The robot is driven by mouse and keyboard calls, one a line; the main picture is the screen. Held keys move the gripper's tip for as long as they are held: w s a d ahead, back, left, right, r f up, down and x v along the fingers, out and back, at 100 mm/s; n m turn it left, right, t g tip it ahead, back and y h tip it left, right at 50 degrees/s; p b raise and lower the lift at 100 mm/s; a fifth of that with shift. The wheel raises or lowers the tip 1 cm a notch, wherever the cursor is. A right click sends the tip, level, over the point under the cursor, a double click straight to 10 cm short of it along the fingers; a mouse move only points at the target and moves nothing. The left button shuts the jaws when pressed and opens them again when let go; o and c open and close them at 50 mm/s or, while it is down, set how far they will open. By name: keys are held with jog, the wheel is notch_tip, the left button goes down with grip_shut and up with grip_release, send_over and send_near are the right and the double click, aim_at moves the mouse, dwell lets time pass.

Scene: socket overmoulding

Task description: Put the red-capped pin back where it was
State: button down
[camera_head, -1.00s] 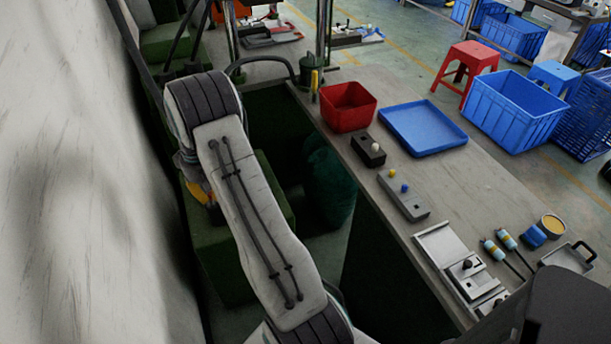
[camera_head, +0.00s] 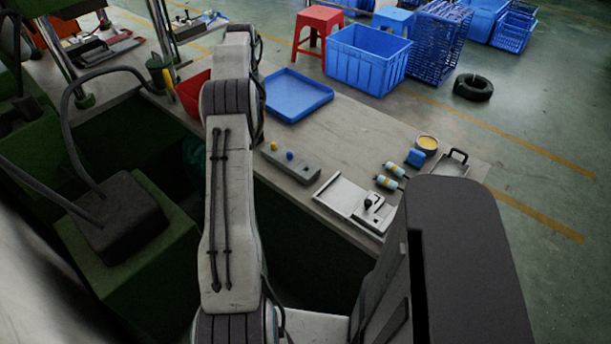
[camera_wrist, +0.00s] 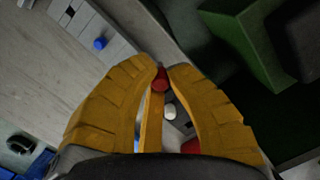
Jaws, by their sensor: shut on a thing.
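In the wrist view, my gripper (camera_wrist: 162,70) has its yellow fingers closed on the red-capped pin (camera_wrist: 160,80). The red cap shows between the fingertips; the pin's lower part is hard to make out. A grey block (camera_wrist: 84,32) with a blue knob (camera_wrist: 100,43) lies at upper left.
A red bin (camera_head: 190,92) stands left of my arm, partly hidden. A blue tray (camera_head: 296,95) lies behind the grey block. A metal fixture (camera_head: 345,196), cylindrical tools (camera_head: 388,176) and a yellow-topped tin (camera_head: 427,143) are farther right. Bare bench top lies right of the tray.

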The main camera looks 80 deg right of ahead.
jog(key=s, duration=0.5)
send_over(307, 164)
jog(key=a, duration=0.2)
jog(key=shift+m, duration=0.3)
jog(key=f, duration=0.6)
jog(key=shift+w+d, duration=0.1)
jog(key=shift+w, duration=0.15)
jog(key=shift+s+f, duration=0.3)
jog(key=shift+f, duration=0.05)
jog(key=shift+f+p, duration=1.9)
jog(key=shift+f, duration=0.05)
jog(key=c, duration=1.3)
grip_release()
jog(key=shift+c, duration=0.2)
jog(key=shift+r, duration=0.1)
